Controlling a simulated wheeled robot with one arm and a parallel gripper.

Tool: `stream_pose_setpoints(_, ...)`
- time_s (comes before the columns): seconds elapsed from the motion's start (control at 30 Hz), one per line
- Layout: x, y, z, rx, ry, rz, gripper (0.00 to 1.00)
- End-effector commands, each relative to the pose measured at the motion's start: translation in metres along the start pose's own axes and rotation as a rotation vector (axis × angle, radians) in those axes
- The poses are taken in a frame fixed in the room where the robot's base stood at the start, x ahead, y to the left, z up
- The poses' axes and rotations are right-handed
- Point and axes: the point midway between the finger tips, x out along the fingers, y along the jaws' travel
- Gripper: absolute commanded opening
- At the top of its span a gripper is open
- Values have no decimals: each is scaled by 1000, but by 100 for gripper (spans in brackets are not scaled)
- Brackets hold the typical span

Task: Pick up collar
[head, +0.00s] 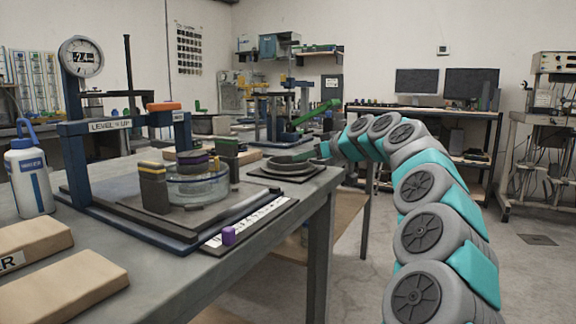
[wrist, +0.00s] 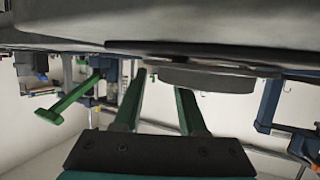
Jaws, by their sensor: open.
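The collar looks to be the low grey ring (head: 290,163) lying flat on a dark square plate (head: 288,173) near the table's right edge. In the wrist view, where the scene appears upside down, a flat grey round thing (wrist: 208,78) that looks like the collar shows beyond my fingers, mostly right of centre. My gripper (wrist: 160,84) is open, with two green fingers apart and nothing seen between them. In the head view my gripper (head: 323,150) is small, just right of the ring, partly hidden by my arm. I cannot tell whether a finger touches the ring.
A blue frame with a dial gauge (head: 82,57) stands on the table (head: 180,290). Left of the ring are a glass dish (head: 195,186) and dark blocks (head: 153,187). A green lever (head: 316,115) rises behind. A white bottle (head: 28,178) stands far left. Floor right of the table is open.

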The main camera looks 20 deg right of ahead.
Motion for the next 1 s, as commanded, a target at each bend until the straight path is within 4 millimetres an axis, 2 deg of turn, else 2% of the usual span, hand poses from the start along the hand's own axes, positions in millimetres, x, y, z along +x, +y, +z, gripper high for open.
stream_pose_setpoints(0.13,0,0,0,0,0,0,40)
stream_pose_setpoints(0.5,0,0,1,0,-1,0,0)
stream_pose_setpoints(1.0,0,0,2,0,-5,-1,0)
